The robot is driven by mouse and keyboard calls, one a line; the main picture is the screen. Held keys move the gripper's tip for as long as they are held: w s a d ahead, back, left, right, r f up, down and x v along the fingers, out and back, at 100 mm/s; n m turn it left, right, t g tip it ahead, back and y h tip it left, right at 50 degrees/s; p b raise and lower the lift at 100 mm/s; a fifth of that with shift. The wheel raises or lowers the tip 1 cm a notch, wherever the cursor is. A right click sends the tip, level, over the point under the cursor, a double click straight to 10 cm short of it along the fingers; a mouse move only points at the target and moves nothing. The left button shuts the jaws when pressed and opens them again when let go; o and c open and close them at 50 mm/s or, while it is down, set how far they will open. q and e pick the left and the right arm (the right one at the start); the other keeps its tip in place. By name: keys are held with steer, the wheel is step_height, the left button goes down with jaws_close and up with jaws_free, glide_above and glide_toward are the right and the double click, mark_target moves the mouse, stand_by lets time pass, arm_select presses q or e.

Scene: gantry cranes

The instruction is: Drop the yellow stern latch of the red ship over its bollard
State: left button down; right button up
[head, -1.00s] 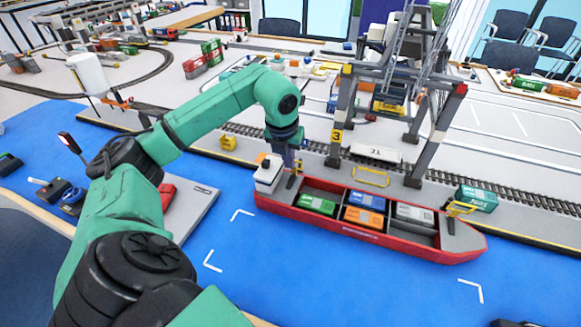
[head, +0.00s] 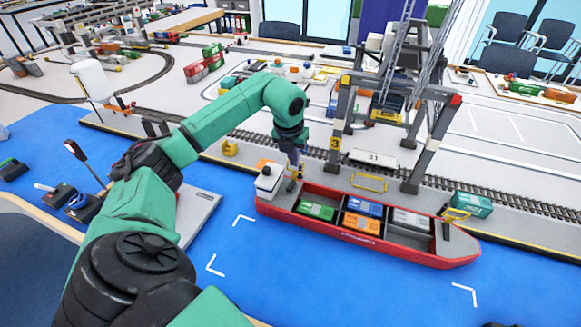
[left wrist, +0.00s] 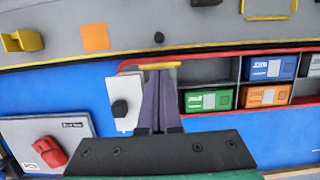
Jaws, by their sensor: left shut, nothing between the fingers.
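The red ship (head: 400,252) lies alongside the grey quay, its white stern house (head: 268,180) at the left. My left gripper (head: 293,168) is over the stern deck, fingers pointing down, shut and empty. The yellow stern latch (left wrist: 160,66) crosses at the fingertips in the left wrist view; whether they touch it is unclear. In the head view the fingers partly hide the latch. A small dark round post (left wrist: 159,37), apparently the bollard, stands on the quay beyond the latch, apart from it. My right gripper is not in view.
Colored containers (head: 362,222) sit in the ship's hold. A gantry crane (head: 420,150) straddles the rails right of my left gripper. A yellow block (head: 229,147) and a green container (head: 472,204) stand on the quay. Blue water surface lies open in front of the ship.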

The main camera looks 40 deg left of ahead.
arm_select(q)
steer(key=shift+w, duration=0.25)
steer(key=shift+a, duration=0.1)
steer(key=shift+w+a+f, duration=0.6)
steer(key=shift+w+f, duration=0.45)
steer(key=shift+w, duration=0.7)
step_height(320, 180, up, 10)
steer(key=w+a+p, duration=0.1)
steer(key=w+p, duration=0.1)
steer(key=p, duration=0.7)
steer(key=shift+w, duration=0.35)
steer(key=shift+r, duration=0.1)
